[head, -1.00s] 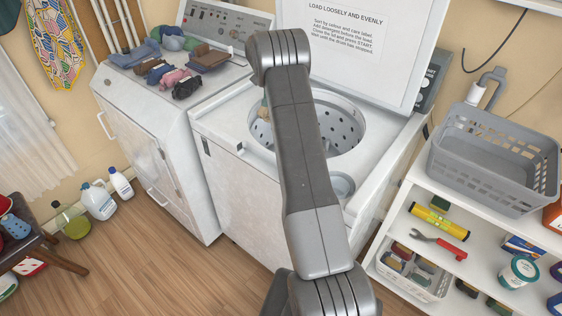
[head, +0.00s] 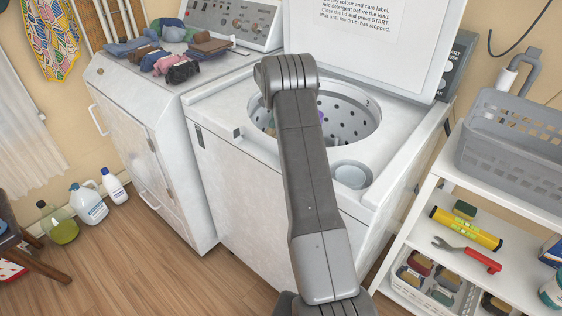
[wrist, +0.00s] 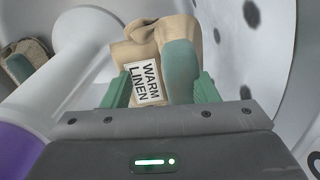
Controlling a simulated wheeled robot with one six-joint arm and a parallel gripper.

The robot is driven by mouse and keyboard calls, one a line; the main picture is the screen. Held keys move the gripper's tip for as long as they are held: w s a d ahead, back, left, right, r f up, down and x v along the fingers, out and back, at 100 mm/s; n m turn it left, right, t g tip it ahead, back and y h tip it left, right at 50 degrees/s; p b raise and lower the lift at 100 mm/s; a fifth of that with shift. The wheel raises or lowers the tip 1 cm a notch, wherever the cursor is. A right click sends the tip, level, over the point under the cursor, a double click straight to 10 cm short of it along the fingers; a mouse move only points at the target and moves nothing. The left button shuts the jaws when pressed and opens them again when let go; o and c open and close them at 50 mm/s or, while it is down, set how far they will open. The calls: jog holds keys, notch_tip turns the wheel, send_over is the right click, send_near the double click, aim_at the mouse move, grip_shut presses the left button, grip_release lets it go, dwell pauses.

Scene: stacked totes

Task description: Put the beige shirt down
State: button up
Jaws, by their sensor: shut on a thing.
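The beige shirt (wrist: 136,52) is bunched in the wrist view, with a white tag reading WARM LINEN on its front. My gripper (wrist: 160,92) has its green fingers closed on either side of the shirt. The shirt and fingers are inside the pale washer drum, whose perforated wall (wrist: 245,65) is at the right. In the head view my arm reaches over the open washer (head: 232,165) and into the drum opening (head: 352,124). The arm hides most of the gripper there. I cannot tell whether the shirt touches the drum's bottom.
A pale hub (wrist: 65,65) stands left of the shirt, with a purple thing (wrist: 18,150) below it. Another brownish cloth (wrist: 38,58) lies at the far left. The raised lid (head: 375,45) stands behind the opening.

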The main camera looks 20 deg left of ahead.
notch_tip(320, 180, down, 10)
jog(key=shift+r, duration=0.25)
jog(key=shift+f+b, duration=0.6)
jog(key=shift+f, duration=0.05)
jog(key=o, duration=1.6)
jog(key=shift+r, duration=0.1)
jog(key=r, duration=0.4)
jog(key=r+p, duration=0.1)
jog(key=r, duration=0.8)
jog(key=shift+s+d, duration=0.15)
jog(key=shift+d, duration=0.25)
